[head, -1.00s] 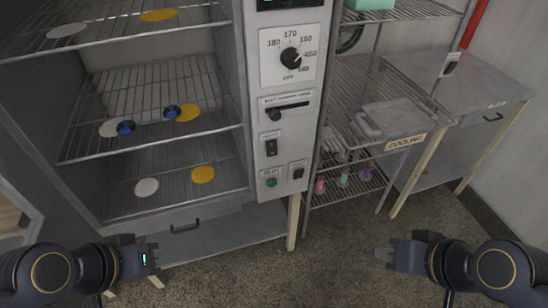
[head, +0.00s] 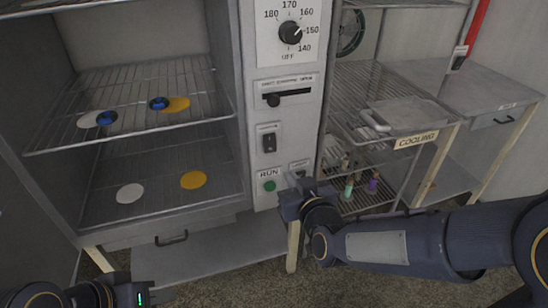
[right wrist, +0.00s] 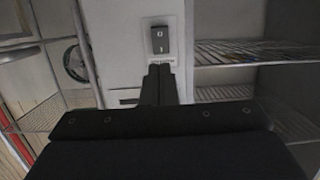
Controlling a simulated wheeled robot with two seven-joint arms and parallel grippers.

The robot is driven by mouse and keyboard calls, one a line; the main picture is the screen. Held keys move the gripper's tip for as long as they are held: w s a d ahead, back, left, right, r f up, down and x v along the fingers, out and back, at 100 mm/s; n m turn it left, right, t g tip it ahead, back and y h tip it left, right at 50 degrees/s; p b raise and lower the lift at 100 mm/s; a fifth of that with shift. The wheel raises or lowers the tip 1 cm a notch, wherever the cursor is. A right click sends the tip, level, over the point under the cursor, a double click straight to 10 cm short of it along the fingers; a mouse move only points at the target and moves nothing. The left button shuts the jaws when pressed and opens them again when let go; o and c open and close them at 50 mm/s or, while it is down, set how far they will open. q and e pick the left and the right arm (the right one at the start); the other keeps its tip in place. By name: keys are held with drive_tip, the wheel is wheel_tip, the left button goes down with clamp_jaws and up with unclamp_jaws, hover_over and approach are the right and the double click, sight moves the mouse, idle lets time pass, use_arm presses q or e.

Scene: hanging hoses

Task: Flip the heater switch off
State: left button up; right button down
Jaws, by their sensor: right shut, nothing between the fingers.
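Contact cannot be told. My left gripper (head: 145,294) is low at the left, away from the panel; its jaw opening is unclear.
Above are a dial (head: 290,33), a slider (head: 272,100) and another rocker switch (head: 269,142); a green button (head: 269,186) is just left of my right gripper. The open oven's wire racks (head: 130,105) are left, the cooling rack (head: 415,139) right.

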sight(271, 149)
drive_tip(key=x, duration=1.4)
drive_tip(key=shift+w+t+b, duration=0.25)
drive_tip(key=shift+t+b, duration=0.15)
drive_tip(key=shift+b, duration=0.85)
drive_tip(key=shift+f, duration=0.1)
